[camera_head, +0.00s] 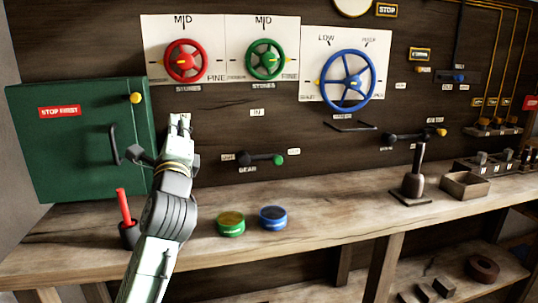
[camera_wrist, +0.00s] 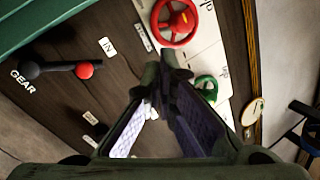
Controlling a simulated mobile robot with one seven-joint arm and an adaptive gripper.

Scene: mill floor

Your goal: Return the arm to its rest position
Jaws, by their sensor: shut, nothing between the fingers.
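My gripper (camera_head: 180,122) is raised in front of the dark wall panel, to the right of the green cabinet (camera_head: 75,140) and below the red handwheel (camera_head: 185,61). Its fingers are shut with nothing between them. In the wrist view, the fingers of my gripper (camera_wrist: 163,75) come together near the middle. The red handwheel (camera_wrist: 174,20) shows beyond the tips, with the green handwheel (camera_wrist: 206,88) to their right. I cannot tell how far the tips are from the panel. My arm reaches up from the bottom, over the workbench (camera_head: 330,207).
A dark cup (camera_head: 130,235) with a red-handled tool stands left of my arm. A green tin (camera_head: 231,224) and a blue tin (camera_head: 273,218) stand to its right. A gear lever (camera_head: 260,159) and a blue handwheel (camera_head: 348,80) are on the panel.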

